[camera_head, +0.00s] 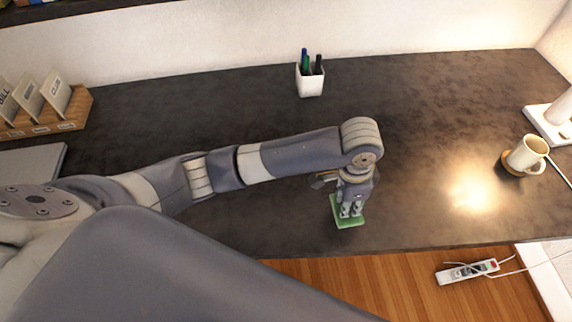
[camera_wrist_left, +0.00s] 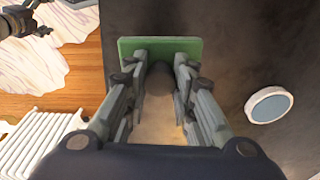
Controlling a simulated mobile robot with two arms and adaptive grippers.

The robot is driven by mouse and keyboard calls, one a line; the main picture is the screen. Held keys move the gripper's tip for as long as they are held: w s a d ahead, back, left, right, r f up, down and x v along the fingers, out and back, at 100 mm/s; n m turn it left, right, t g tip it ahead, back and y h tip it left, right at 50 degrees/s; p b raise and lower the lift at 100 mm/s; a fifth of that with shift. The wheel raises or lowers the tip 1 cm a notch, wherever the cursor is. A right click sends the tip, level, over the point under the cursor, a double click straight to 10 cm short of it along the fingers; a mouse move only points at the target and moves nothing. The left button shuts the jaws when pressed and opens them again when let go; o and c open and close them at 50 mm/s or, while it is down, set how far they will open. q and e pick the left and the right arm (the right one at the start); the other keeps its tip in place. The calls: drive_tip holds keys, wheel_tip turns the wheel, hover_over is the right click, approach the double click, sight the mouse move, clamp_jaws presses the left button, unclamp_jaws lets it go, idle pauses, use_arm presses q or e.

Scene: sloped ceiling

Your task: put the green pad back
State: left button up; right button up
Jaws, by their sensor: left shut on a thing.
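The green pad (camera_head: 348,216) is a thin flat square close over the dark desk near its front edge. I cannot tell whether it touches the desk. My left gripper (camera_head: 350,212) points down at it, with its fingertips at the pad. In the left wrist view the pad (camera_wrist_left: 160,44) lies across the ends of the left gripper's fingers (camera_wrist_left: 158,66), and they are shut on it. The fingers hide part of it. A dark jointed part at the top left of that view may be my right gripper (camera_wrist_left: 22,22); its jaws are unclear.
On the dark desk (camera_head: 430,120) stand a white pen cup (camera_head: 311,81), a wooden card holder (camera_head: 50,124), a mug (camera_head: 526,154) on a round coaster, and a white lamp base (camera_head: 550,122). A power strip (camera_head: 467,271) lies below the front edge. The desk's middle is clear.

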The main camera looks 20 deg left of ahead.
use_arm(q)
drive_tip(key=w+a+p, duration=0.1)
drive_tip(key=w+a, duration=0.1)
drive_tip(key=a, duration=0.1)
drive_tip(key=w+a+p, duration=0.1)
drive_tip(key=w+a, duration=0.1)
drive_tip(key=a, duration=0.2)
drive_tip(key=w+a+f+p, duration=0.1)
drive_tip(key=w+a, duration=0.2)
drive_tip(key=a, duration=0.1)
drive_tip(key=shift+a, duration=0.15)
drive_tip(key=shift+w+a+f, duration=0.2)
drive_tip(key=shift+w+a, duration=0.2)
drive_tip(key=shift+a, duration=0.05)
drive_tip(key=f, duration=0.1)
drive_tip(key=f+p, duration=0.1)
drive_tip(key=a+f, duration=0.1)
drive_tip(key=shift+w+f+p, duration=0.15)
drive_tip(key=shift+w+p, duration=0.1)
drive_tip(key=shift+p, duration=0.15)
drive_tip(key=shift+f, duration=0.15)
use_arm(e)
drive_tip(key=r, duration=0.4)
drive_tip(key=shift+w+r, duration=0.2)
drive_tip(key=shift+r, duration=0.15)
use_arm(q)
drive_tip(key=shift+f, duration=0.1)
use_arm(e)
drive_tip(key=shift+d, duration=0.15)
